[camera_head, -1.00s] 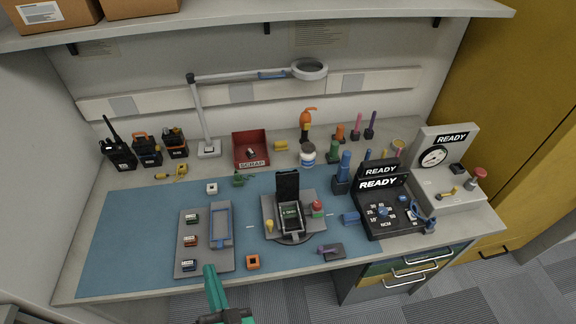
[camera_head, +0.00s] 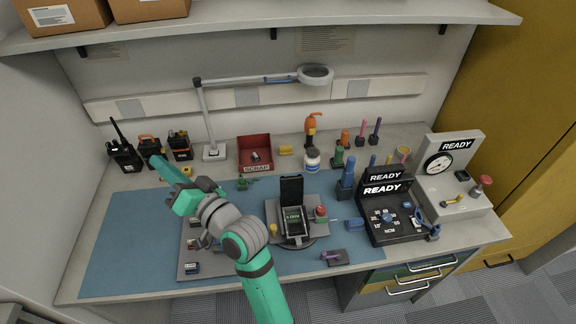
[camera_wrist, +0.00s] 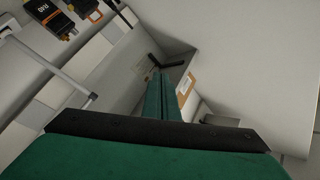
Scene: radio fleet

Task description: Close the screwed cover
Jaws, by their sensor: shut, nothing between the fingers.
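A black cover (camera_head: 291,188) stands upright, hinged open at the back of a radio-like unit (camera_head: 294,218) with a lit screen. The unit lies in a grey fixture (camera_head: 275,211) at the middle of the bench. The cover's screws are too small to make out. My gripper (camera_head: 165,166) is over the left back of the blue mat, well left of the fixture and apart from it. Its green fingers are together and empty in the wrist view (camera_wrist: 163,92).
A black torque station (camera_head: 388,222) reading READY and blue and green drivers (camera_head: 346,174) stand right of the fixture. A red scrap bin (camera_head: 254,168) and lamp post (camera_head: 208,120) stand behind. Radios (camera_head: 124,156) stand back left. The mat's left front (camera_head: 125,255) is clear.

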